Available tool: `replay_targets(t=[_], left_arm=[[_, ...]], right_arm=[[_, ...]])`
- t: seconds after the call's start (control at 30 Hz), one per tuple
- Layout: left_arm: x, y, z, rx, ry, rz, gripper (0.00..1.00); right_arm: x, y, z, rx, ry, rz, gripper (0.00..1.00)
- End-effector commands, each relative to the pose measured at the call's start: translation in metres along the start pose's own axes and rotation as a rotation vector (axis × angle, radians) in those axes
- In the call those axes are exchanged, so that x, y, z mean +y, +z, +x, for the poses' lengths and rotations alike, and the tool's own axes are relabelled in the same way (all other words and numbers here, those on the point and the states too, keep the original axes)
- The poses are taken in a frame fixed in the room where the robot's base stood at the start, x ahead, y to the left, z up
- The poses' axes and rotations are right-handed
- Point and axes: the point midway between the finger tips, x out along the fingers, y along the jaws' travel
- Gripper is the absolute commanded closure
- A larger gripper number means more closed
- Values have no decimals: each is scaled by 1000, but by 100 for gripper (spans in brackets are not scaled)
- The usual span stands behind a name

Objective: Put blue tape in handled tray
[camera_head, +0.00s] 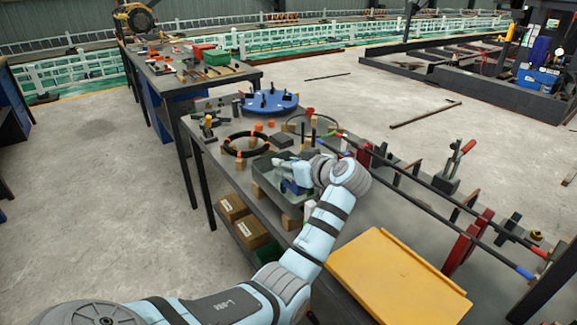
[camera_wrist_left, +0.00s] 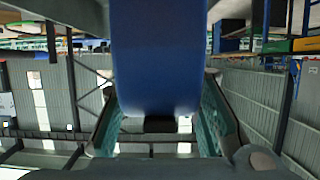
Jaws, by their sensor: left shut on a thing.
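The blue tape (camera_wrist_left: 155,60) is a large blue roll filling the top middle of the left wrist view, between the two teal fingers. My left gripper (camera_wrist_left: 160,125) is shut on it. In the head view, my left gripper (camera_head: 284,166) is over a dark grey tray (camera_head: 262,178) on the long table, and a patch of blue shows just below the gripper. The gripper and wrist hide much of the tray, including any handle. I cannot tell whether the tape touches the tray. My right gripper is not in view.
A black cable ring (camera_head: 246,144) and a round blue board (camera_head: 270,101) lie behind the tray. Long bars and red clamps (camera_head: 466,243) run along the right. A yellow panel (camera_head: 395,275) lies in front. Cardboard boxes (camera_head: 251,232) sit on the lower shelf.

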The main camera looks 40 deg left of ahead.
Motion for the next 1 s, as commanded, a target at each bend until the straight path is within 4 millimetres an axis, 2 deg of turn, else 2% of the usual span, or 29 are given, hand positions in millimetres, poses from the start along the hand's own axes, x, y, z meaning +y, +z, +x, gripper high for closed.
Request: replay_targets(t=[0.53, 0.57, 0.67, 0.7, 1.0], left_arm=[[0, 10, 4, 0, 0, 0, 100], [0, 11, 4, -1, -1, 0, 68], [0, 10, 4, -1, 0, 1, 52], [0, 10, 4, -1, 0, 0, 50], [0, 8, 3, -1, 0, 0, 50]], right_arm=[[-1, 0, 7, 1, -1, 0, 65], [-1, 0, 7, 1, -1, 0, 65], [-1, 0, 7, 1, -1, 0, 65], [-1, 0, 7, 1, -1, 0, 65], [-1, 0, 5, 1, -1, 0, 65]])
